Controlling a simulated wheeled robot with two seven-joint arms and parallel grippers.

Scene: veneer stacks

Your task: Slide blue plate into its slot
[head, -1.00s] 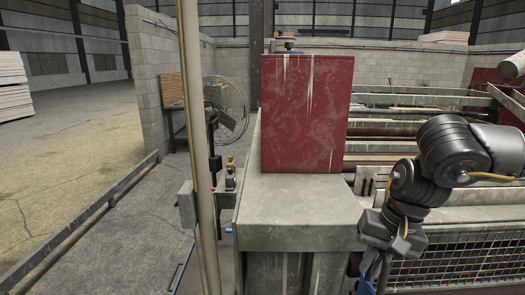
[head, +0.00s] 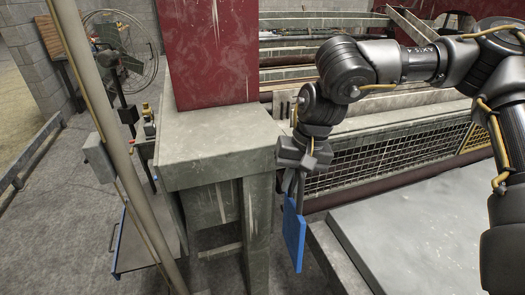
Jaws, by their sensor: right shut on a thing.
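The blue plate (head: 294,236) hangs upright from my right gripper (head: 296,190), which is shut on its upper end. The plate is in front of the grey machine and beside its legs, seen nearly edge-on. My right arm reaches in from the right side. No slot can be made out in this view. My left gripper does not show.
A grey metal stand (head: 215,150) with a dark red box (head: 212,50) on it is left of the plate. A wire mesh guard (head: 400,155) runs behind my arm. A flat grey surface (head: 430,235) is at lower right. A pole (head: 110,140) stands at left.

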